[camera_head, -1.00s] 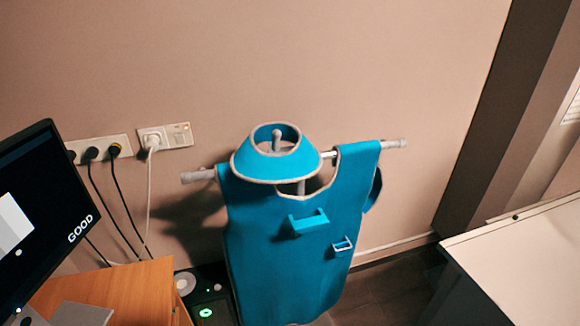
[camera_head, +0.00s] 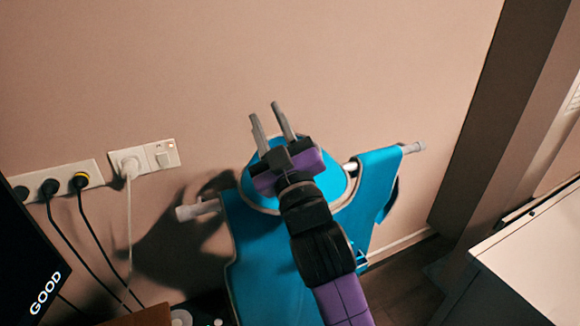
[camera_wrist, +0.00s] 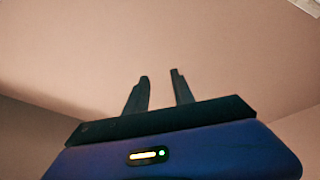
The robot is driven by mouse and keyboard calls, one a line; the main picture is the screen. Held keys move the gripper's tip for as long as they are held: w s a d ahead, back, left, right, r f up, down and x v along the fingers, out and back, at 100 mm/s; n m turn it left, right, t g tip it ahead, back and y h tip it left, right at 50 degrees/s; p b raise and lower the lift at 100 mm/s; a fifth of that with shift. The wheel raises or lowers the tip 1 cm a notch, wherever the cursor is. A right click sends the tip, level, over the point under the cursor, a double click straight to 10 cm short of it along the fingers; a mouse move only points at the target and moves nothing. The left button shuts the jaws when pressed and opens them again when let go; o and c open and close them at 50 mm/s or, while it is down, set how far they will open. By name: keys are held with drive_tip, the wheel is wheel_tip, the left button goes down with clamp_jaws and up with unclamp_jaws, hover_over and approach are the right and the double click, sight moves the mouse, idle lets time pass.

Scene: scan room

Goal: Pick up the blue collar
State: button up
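The blue collar (camera_head: 335,183) rests on top of the stand, above the blue apron (camera_head: 268,262), in the head view. My gripper (camera_head: 268,118) is in front of the collar in that view and hides much of it. Its two grey fingers point up and are spread apart with nothing between them. In the wrist view my gripper (camera_wrist: 160,86) shows the same two fingers with a gap between them and only bare wall beyond. The collar is not in the wrist view. I cannot tell how far the gripper is from the collar.
The stand's bar ends (camera_head: 413,147) stick out on both sides. A monitor (camera_head: 30,265) stands at the left. Sockets (camera_head: 143,158) with cables are on the wall behind. A white-topped table (camera_head: 535,265) is at the right.

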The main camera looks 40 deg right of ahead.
drive_tip(key=w+d+r+m+g+h+b, duration=0.1)
drive_tip(key=w+d+r+m+g+h, duration=0.15)
drive_tip(key=d+r+g, duration=0.35)
drive_tip(key=w+d+r+m+g+h+b, duration=0.1)
drive_tip(key=w+d+r+m+g+h, duration=0.15)
drive_tip(key=d+m+g, duration=0.4)
drive_tip(key=s+a+f+n+g+y, duration=0.1)
drive_tip(key=s+f+n+g+y, duration=0.2)
drive_tip(key=f, duration=0.3)
drive_tip(key=s+a+f+n+g+y, duration=0.2)
drive_tip(key=s+f+n+y, duration=0.15)
drive_tip(key=f, duration=0.35)
drive_tip(key=shift+n, duration=0.25)
drive_tip(key=shift+w+r+p+x, duration=0.1)
drive_tip(key=shift+w+p+x, duration=0.2)
drive_tip(key=shift+x, duration=1.7)
drive_tip(key=shift+w+r+p+x, duration=0.1)
drive_tip(key=shift+p+x, duration=0.3)
drive_tip(key=shift+x, duration=1.6)
drive_tip(key=shift+d, duration=0.1)
clamp_jaws()
